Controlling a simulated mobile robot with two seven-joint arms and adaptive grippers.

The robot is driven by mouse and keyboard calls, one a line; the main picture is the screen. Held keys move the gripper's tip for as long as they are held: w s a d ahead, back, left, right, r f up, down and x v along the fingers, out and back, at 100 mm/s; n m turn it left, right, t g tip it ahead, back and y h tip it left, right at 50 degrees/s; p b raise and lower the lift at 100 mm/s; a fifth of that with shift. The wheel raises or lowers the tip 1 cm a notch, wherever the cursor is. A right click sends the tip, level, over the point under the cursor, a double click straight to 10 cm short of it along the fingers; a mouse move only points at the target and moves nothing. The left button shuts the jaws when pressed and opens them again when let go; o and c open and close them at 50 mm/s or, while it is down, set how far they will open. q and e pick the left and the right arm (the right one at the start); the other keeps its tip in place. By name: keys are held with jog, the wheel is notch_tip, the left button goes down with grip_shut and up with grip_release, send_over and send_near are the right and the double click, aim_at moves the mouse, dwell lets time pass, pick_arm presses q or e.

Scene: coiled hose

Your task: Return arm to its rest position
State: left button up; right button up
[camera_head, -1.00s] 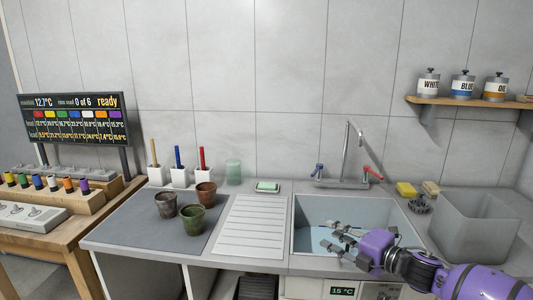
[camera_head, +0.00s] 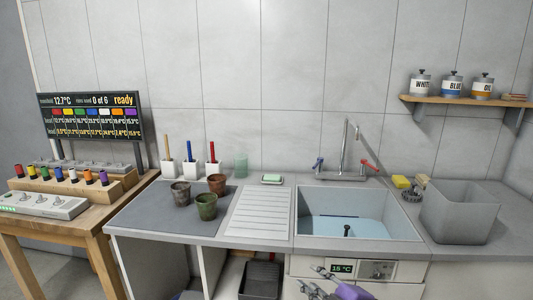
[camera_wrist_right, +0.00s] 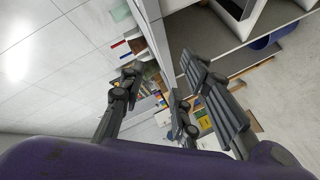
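My right arm is low at the bottom edge of the head view, where only the purple wrist and grey fingers show. The right gripper (camera_head: 318,282) is in front of the cabinet below the sink (camera_head: 424,236), apart from the counter. In the right wrist view the fingers of the right gripper (camera_wrist_right: 158,80) are spread wide with nothing between them.
The sink holds water and a dark upright piece (camera_head: 347,231). Several cups, including a green cup (camera_head: 206,207), stand on the grey mat (camera_head: 150,213). A grey bin (camera_head: 460,215) stands right of the sink. A temperature display (camera_head: 341,268) is close behind my right gripper.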

pick_arm(q)
jog(key=r+p, duration=0.3)
jog(key=shift+w+d+r, duration=0.15)
jog(key=shift+w+r, duration=0.1)
pick_arm(e)
jog(key=s+d+f+m+g+h, duration=0.1)
jog(key=s+f+m, duration=0.4)
jog(key=s, duration=0.9)
jog(key=s+d+f+m+g+h, duration=0.2)
jog(key=s+f+m, duration=0.4)
jog(key=s, duration=0.9)
jog(key=s+d+f+m+g+h, duration=0.2)
jog(key=s+f, duration=0.7)
jog(key=s, duration=0.6)
jog(key=d+m+h, duration=0.1)
jog(key=m+h, duration=0.1)
jog(key=m, duration=0.1)
jog(key=shift+f, duration=0.35)
pick_arm(q)
jog(key=shift+w+d+r, duration=0.1)
jog(key=shift+w+d, duration=0.15)
jog(key=shift+w, duration=0.05)
pick_arm(e)
jog(key=shift+d, duration=0.1)
pick_arm(q)
jog(key=shift+a, duration=0.1)
jog(key=shift+a, duration=0.1)
jog(key=shift+c, duration=1.1)
jog(key=shift+s, duration=0.1)
